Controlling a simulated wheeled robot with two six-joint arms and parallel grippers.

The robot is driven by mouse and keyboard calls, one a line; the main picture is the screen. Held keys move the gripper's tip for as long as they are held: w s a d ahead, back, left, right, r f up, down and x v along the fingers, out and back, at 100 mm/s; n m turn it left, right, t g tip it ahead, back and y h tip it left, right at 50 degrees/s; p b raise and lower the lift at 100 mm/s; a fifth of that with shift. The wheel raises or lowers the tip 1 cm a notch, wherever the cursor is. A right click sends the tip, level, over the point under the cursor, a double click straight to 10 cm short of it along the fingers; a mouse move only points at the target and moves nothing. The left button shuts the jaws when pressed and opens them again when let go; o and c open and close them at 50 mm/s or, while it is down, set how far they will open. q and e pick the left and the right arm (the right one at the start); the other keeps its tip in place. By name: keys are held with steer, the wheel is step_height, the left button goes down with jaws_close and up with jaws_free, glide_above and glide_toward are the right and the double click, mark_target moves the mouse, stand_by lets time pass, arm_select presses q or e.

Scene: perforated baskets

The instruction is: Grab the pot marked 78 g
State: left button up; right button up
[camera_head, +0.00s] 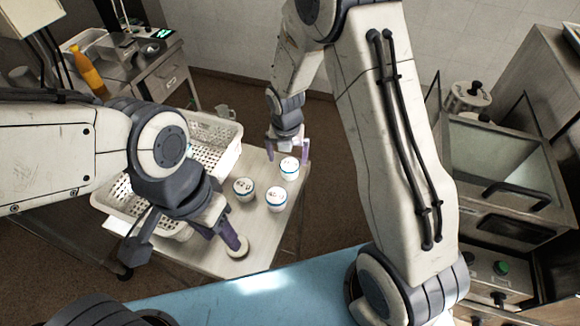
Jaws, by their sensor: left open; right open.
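Three small white pots with blue bands and dark marks on their lids stand on the light table (208,262): a left one (243,189), a front one (277,201) and a back right one (289,169). The marks are too small to read, so I cannot tell which is 78 g. My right gripper (288,150) is open and points down, just above and behind the back right pot. My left gripper (185,245) is open over the table's front left. One of its fingertips is beside or over a pale round disc (238,248), partly hidden.
A white perforated basket (215,135) stands at the table's back left, with another (128,203) partly behind my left arm. A blue surface (260,295) lies in front. A side desk with an orange bottle (88,72) is back left; metal equipment (510,165) stands right.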

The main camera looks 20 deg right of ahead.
mark_target(290, 164)
steer(key=f, duration=0.1)
steer(key=f+p, duration=0.1)
steer(key=f, duration=0.2)
steer(key=shift+d+f+p, duration=0.3)
steer(key=shift+d+f, duration=0.05)
steer(key=shift+w+f, duration=0.1)
steer(key=shift+f, duration=0.2)
steer(key=c, duration=1.4)
steer(key=shift+r, duration=0.15)
